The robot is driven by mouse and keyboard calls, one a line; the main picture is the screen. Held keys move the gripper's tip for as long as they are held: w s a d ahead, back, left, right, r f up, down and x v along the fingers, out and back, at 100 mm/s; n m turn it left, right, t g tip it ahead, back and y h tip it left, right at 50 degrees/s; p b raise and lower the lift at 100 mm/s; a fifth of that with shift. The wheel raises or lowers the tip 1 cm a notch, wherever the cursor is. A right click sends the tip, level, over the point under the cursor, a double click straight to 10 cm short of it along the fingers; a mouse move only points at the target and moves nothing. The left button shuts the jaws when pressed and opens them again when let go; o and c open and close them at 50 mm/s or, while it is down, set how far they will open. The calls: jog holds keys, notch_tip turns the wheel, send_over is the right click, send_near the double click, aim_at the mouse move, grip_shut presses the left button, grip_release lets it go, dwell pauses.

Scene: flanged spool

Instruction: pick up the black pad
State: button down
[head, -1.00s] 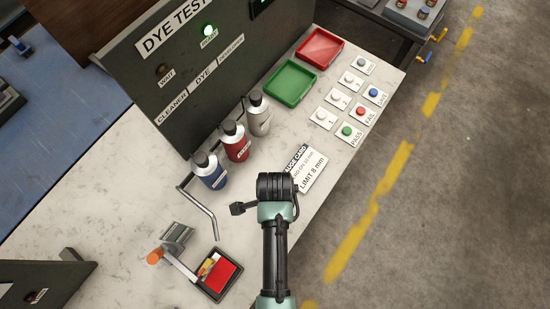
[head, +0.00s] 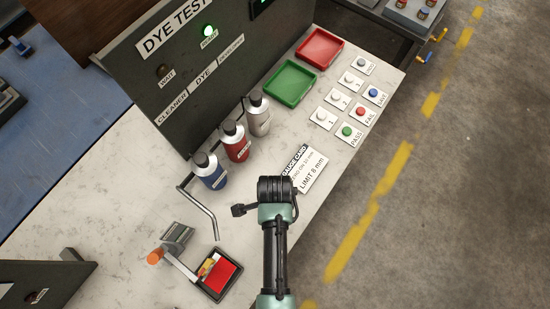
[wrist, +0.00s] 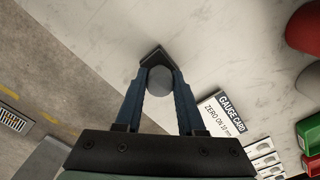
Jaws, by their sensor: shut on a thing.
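My gripper (wrist: 159,84) shows in the wrist view, its two blue fingers closed in on a grey round piece between their tips. A dark, angular piece (wrist: 152,54), which looks like the black pad, shows at the fingertips, partly hidden behind the grey piece. The pale worktop lies beyond it; I cannot tell whether it touches the worktop. In the head view my wrist is over the front edge of the bench and hides the fingers and what they hold.
A gauge card (head: 312,170) lies right beside my wrist. Blue, red and grey bottles (head: 236,142) stand in a row behind. A bent metal rod (head: 201,212) and a black tray with a red pad (head: 220,290) are to the left. Green (head: 289,83) and red (head: 320,47) trays and several buttons are farther back.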

jog(key=shift+r, duration=0.1)
notch_tip(320, 180, up, 10)
jog(key=shift+f+b, duration=0.1)
jog(key=shift+b, duration=0.35)
jog(key=c, duration=1.1)
grip_release()
grip_shut()
